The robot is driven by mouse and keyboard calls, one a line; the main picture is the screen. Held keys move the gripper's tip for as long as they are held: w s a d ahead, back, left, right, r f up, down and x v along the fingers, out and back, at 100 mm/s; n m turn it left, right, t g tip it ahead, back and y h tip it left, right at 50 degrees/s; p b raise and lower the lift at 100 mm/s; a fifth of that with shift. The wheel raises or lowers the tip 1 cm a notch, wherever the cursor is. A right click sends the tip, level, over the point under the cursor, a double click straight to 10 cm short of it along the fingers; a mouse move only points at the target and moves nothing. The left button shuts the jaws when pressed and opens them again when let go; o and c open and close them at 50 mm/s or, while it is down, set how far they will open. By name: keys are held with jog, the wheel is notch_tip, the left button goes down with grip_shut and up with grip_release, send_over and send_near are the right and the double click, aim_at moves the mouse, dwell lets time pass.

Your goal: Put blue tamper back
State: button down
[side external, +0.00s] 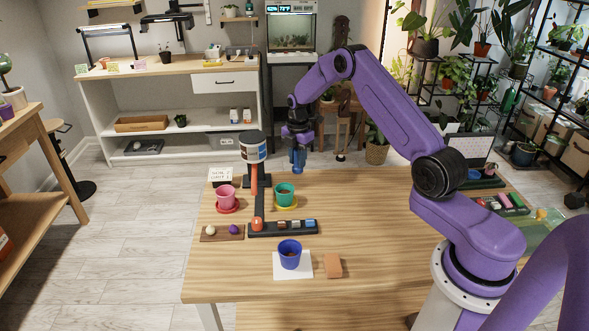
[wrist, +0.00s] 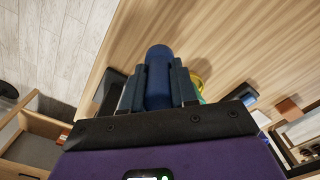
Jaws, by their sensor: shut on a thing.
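My gripper (side external: 298,146) is shut on the blue tamper (side external: 298,163) and holds it in the air above the back of the table, behind the green pot. In the wrist view, the tamper (wrist: 158,62) is a dark blue cylinder between the two dark fingers (wrist: 158,88), pointing away from the camera. A black rack (side external: 260,232) lies on the table, to the front and left of the gripper, with small colored pieces in it. An upright post with a red bar and a round striped head (side external: 253,150) stands behind it. Which place is the tamper's own, I cannot tell.
A pink pot (side external: 226,195) and green pot (side external: 285,193) stand on saucers near the rack. A blue pot (side external: 290,253) stands on white paper beside a brown block (side external: 333,266). Bare wood lies at center right.

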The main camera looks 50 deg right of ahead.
aim_at(294, 169)
jog(key=shift+w+d+f, duration=0.25)
jog(key=shift+w+f, duration=0.65)
jog(key=shift+f, duration=1.75)
jog(key=shift+f, duration=0.1)
jog(key=c, duration=0.9)
grip_release()
